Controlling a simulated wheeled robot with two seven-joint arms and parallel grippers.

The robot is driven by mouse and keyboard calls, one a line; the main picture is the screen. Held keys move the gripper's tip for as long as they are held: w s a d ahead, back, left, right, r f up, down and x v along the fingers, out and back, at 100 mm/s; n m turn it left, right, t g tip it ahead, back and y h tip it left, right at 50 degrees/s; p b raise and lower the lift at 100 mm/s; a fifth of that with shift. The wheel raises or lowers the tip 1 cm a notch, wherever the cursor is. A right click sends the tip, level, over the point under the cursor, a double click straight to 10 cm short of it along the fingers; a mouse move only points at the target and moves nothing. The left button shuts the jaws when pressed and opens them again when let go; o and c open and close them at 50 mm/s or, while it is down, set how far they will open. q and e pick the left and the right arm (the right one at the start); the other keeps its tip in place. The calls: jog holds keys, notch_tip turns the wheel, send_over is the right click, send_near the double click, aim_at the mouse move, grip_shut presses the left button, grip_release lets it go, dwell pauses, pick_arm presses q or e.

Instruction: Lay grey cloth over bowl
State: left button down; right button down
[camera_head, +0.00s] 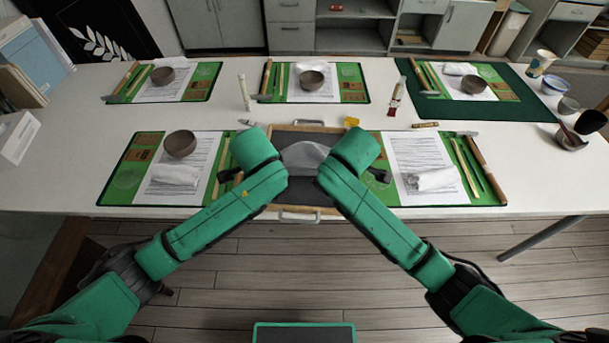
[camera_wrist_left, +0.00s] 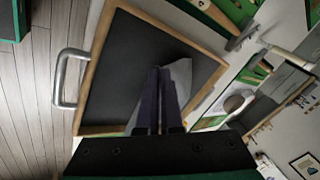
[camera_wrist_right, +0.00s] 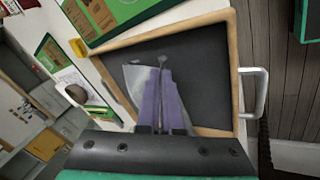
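A grey cloth (camera_head: 304,155) lies in the middle of a dark, wood-framed tray (camera_head: 297,128) at the table's front. It looks slightly raised between my two wrists; whether a bowl is under it I cannot tell. My left gripper (camera_wrist_left: 161,70) has its fingers close together at the cloth, which shows on both sides of them in the left wrist view (camera_wrist_left: 182,78). My right gripper (camera_wrist_right: 160,66) has its fingers close together at the cloth (camera_wrist_right: 134,82) too. Both appear shut on it. In the head view my wrists hide the fingers. An uncovered brown bowl (camera_head: 180,144) stands left of the tray.
Green mats with papers and tools lie either side of the tray. More brown bowls stand on the back mats, including one behind the tray (camera_head: 312,80). A white folded cloth (camera_head: 436,180) lies on the front right mat. Tray handles (camera_head: 298,217) stick out at front and back.

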pick_arm(q)
jog(key=shift+s+a+f, duration=0.15)
jog(key=shift+s+f, duration=0.1)
jog(key=shift+f, duration=0.05)
pick_arm(e)
jog(key=shift+s+d+f, duration=0.1)
jog(key=shift+s+f, duration=0.15)
jog(key=shift+f, duration=0.05)
pick_arm(q)
jog(key=shift+w+f, duration=0.15)
jog(key=shift+w, duration=0.2)
pick_arm(e)
jog(key=shift+w+f, duration=0.15)
jog(key=shift+w, duration=0.2)
pick_arm(q)
jog(key=c, duration=0.7)
grip_release()
pick_arm(e)
jog(key=c, duration=0.7)
grip_release()
pick_arm(q)
jog(key=shift+s, duration=0.15)
pick_arm(e)
jog(key=shift+s, duration=0.15)
